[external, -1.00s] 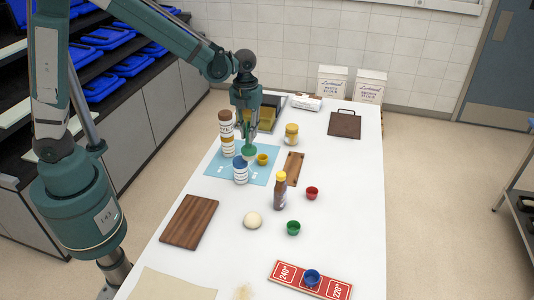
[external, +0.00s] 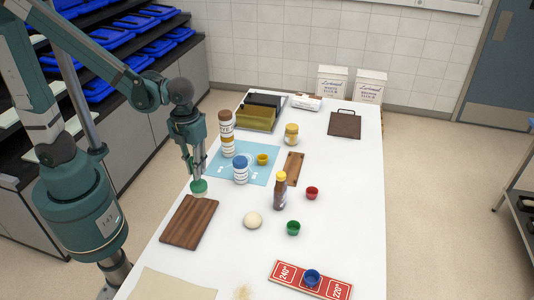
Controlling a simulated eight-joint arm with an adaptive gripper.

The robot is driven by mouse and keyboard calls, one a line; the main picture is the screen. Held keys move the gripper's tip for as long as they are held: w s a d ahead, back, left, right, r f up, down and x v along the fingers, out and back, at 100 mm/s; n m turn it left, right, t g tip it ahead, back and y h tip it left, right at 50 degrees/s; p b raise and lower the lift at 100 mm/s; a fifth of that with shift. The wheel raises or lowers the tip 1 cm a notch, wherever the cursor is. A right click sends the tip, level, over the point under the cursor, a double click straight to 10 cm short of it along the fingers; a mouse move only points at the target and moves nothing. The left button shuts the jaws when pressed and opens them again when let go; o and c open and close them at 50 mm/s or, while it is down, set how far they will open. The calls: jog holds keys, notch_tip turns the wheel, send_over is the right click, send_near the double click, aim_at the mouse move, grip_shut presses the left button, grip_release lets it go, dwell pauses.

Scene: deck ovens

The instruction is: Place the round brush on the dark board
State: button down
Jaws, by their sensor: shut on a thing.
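The round brush (external: 199,187) has a green top and a pale underside. My gripper (external: 197,178) is shut on it from above and holds it upright. The dark board (external: 188,224), a brown wooden rectangle, lies flat at the left edge of the white table. The brush shows at the far edge of this board in the picture; I cannot tell the height of the gap between them. The top of the board is bare.
A blue mat (external: 258,176) behind carries a tall brown-capped jar (external: 226,134), a blue-capped jar (external: 240,170) and a yellow cup (external: 262,159). A dough ball (external: 252,220), sauce bottle (external: 280,191) and green cup (external: 293,228) stand right of the board.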

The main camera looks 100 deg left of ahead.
jog(key=s+d+f, duration=0.1)
jog(key=s+d, duration=0.3)
jog(key=shift+s+d, duration=0.15)
jog(key=shift+d, duration=0.05)
jog(key=shift+f, duration=0.15)
notch_tip(320, 180, down, 6)
jog(key=shift+b, duration=0.3)
dwell(0.5)
jog(key=shift+f, duration=0.15)
jog(key=shift+f, duration=1.75)
jog(key=shift+f+b, duration=0.2)
jog(key=shift+b, duration=0.15)
jog(key=c, duration=2.3)
grip_release()
jog(key=shift+r, duration=0.3)
